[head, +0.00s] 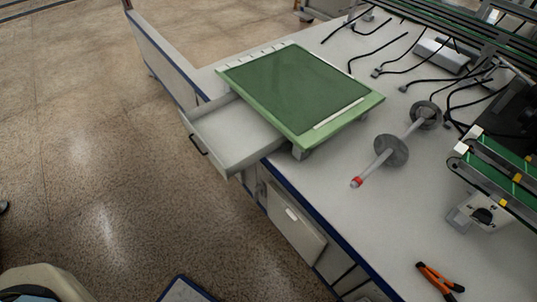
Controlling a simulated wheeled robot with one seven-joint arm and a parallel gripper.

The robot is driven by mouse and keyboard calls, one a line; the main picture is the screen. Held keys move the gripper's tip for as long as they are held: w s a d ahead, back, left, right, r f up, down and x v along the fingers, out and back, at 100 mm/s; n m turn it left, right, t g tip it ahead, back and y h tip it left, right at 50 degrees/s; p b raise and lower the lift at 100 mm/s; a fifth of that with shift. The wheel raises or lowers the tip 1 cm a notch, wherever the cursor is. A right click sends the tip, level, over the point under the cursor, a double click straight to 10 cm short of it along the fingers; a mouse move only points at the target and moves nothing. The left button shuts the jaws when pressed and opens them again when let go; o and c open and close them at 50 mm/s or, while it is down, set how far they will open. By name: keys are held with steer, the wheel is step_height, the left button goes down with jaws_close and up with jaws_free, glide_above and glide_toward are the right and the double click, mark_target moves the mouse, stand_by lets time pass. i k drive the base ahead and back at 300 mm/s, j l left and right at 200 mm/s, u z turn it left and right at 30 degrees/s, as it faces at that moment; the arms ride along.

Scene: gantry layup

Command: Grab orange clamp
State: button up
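The orange clamp (434,277) lies flat on the white worktop near the bottom right of the head view. It has orange handles and dark parts, and it looks like a pair of pliers. No other thing touches it. My gripper is not in view, so its place relative to the clamp cannot be seen.
The white worktop (355,238) has a blue front edge. A green-framed board (377,101) stands above an open drawer (235,158). A rod with grey discs (390,150), black cables and a green-railed machine (500,186) lie farther back. Worktop left of the clamp is clear.

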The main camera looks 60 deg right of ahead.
mark_target(437, 280)
steer(key=z, duration=0.5)
steer(key=l+z, duration=0.1)
steer(key=z, duration=0.35)
steer(key=i+z, duration=0.1)
steer(key=z, duration=0.85)
steer(key=i+z, duration=0.1)
steer(key=z, duration=0.9)
steer(key=i+l, duration=0.05)
